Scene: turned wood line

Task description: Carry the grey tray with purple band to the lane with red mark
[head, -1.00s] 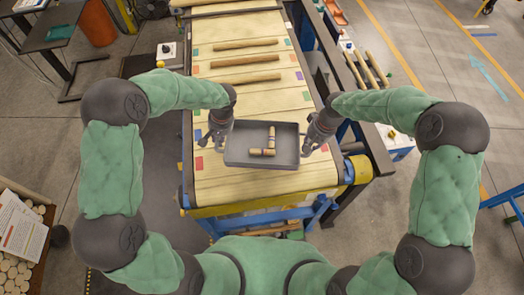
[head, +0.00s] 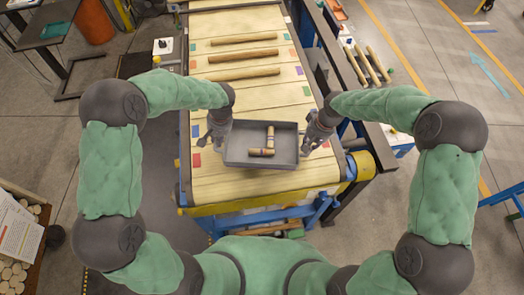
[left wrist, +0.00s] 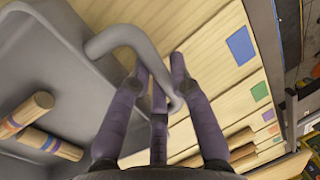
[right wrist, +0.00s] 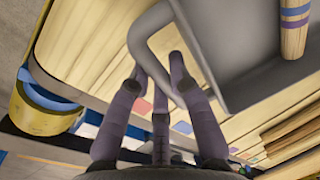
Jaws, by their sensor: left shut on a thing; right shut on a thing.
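The grey tray (head: 240,138) is over the near end of the wooden slatted belt and holds two banded turned wood pieces (head: 261,152). The pieces show purple and orange bands; I see no band on the tray's visible sides. My left gripper (head: 213,142) is shut on the tray's left handle, a bent grey bar (left wrist: 122,38). My right gripper (head: 309,147) is shut on the right handle (right wrist: 146,32). Whether the tray touches the belt is unclear.
Several long rods (head: 245,56) lie across the belt farther back. A blue mark (head: 195,131) and other coloured marks line both belt edges. More rods (head: 366,64) lie at the right.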

